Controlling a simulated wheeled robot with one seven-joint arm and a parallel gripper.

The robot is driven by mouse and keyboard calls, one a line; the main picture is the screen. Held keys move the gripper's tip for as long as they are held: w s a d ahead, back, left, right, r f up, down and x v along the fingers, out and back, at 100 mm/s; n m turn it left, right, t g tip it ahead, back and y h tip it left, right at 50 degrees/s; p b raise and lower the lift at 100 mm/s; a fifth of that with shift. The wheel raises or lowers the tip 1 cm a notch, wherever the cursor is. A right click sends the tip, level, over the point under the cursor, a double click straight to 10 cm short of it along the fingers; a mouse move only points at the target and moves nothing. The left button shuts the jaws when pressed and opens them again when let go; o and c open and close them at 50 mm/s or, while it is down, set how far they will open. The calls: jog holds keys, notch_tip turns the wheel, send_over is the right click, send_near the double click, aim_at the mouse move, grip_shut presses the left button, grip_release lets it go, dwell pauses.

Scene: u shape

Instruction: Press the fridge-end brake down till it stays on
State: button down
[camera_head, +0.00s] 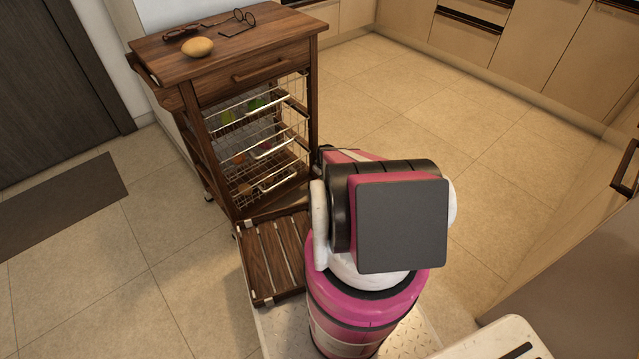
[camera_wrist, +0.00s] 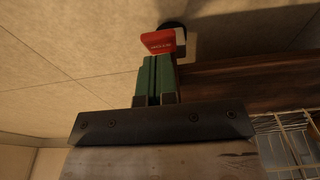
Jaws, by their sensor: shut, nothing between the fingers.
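The red brake pedal (camera_wrist: 158,42) with small lettering on it shows at the top middle of the wrist view, beside a dark caster wheel (camera_wrist: 173,27). My gripper (camera_wrist: 157,60) has its green fingers together and empty, with the tips right at the pedal's near edge. I cannot tell if they touch it. The wooden kitchen cart (camera_head: 240,53) stands left of my arm in the head view. In that view, the pedal and my gripper's fingers are hidden. The fridge is not clearly identifiable.
On the cart top are a yellowish oval item (camera_head: 197,47) and glasses (camera_head: 240,17). Wire baskets (camera_head: 255,145) hang inside the cart. Tiled floor (camera_head: 420,110) is clear to the right, up to the cabinets (camera_head: 560,50).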

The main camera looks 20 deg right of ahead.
jog(key=shift+f, duration=0.1)
dwell(0.6)
jog(key=shift+f, duration=2.75)
jog(key=shift+r, duration=0.1)
jog(key=shift+r, duration=4.45)
